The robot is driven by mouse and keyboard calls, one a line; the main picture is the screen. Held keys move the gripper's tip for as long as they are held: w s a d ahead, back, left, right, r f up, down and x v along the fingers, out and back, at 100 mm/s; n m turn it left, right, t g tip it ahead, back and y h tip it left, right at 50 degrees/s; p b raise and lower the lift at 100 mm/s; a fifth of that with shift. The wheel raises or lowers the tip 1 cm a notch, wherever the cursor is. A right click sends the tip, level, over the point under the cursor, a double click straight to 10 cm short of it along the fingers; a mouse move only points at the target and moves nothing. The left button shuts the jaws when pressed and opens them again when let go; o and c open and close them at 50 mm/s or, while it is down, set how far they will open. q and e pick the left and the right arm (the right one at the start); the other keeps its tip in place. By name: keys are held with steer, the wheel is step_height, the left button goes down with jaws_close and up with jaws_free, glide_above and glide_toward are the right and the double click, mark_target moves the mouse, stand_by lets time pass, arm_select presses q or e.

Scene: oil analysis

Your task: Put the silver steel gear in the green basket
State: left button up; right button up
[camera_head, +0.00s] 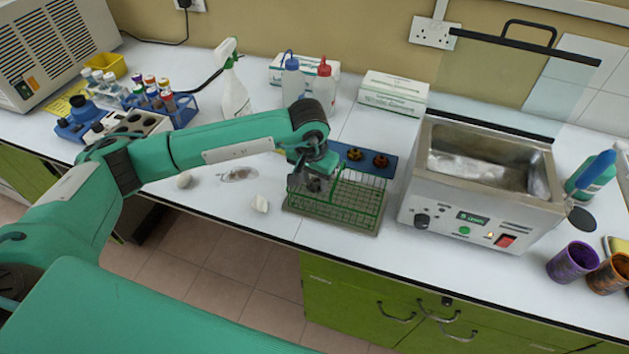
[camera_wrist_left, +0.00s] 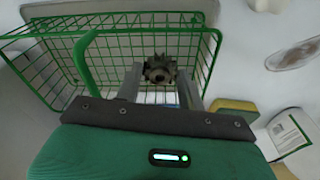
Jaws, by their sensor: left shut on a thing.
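The green wire basket (camera_head: 362,213) stands on the white worktop near its front edge, left of the steel bath. It also fills the upper left of the left wrist view (camera_wrist_left: 52,62). My left gripper (camera_head: 315,182) reaches in from the left and points down over the basket's left part. In the left wrist view, the silver steel gear (camera_wrist_left: 160,70) is held between the two fingers of my left gripper (camera_wrist_left: 159,85), with the basket's mesh behind it. The gear is hard to make out in the head view. My right gripper is not in view.
A steel water bath (camera_head: 485,200) stands right of the basket.

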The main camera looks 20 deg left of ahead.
arm_select(q)
step_height(320, 180, down, 2)
steer(key=shift+f, duration=0.1)
steer(key=shift+f, duration=0.15)
steer(key=o, duration=0.8)
